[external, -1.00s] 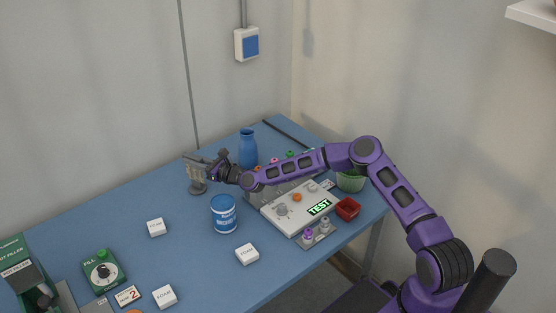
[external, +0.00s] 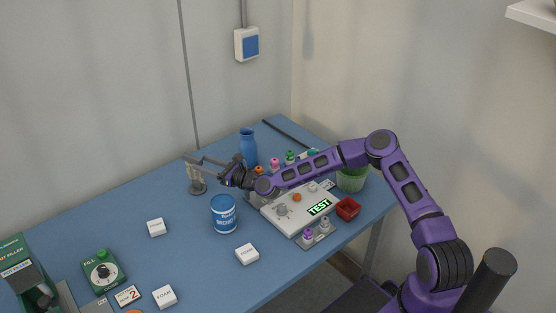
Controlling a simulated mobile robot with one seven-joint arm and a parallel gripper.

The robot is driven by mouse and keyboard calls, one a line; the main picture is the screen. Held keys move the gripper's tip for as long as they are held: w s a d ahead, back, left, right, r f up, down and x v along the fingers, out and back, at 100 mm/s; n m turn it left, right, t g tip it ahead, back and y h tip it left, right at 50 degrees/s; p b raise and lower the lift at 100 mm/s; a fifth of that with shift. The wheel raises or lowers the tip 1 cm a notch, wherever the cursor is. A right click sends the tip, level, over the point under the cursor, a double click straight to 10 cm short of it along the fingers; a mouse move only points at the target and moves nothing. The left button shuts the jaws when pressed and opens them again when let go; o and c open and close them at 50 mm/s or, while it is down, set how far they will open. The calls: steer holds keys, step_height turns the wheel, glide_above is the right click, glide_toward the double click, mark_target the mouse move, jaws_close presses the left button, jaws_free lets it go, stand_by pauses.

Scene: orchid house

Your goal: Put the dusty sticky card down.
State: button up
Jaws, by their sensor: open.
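A pale upright piece, apparently the dusty sticky card (external: 190,169), shows at a small grey stand (external: 198,188) at the back left of the blue table. It is small and partly behind my gripper, so I cannot tell its dust or whether it rests in the stand. My gripper (external: 208,168) is open, pointing left, just right of the card. One long thin finger reaches left near the card's top. I cannot tell whether it touches the card.
A blue bottle (external: 248,148) stands behind my gripper and a blue tin (external: 223,214) in front. A white panel marked TEST (external: 290,213), a red tray (external: 348,209) and a green pot (external: 352,181) are to the right. The table's left middle is mostly clear.

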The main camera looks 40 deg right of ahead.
steer(key=shift+v, duration=1.15)
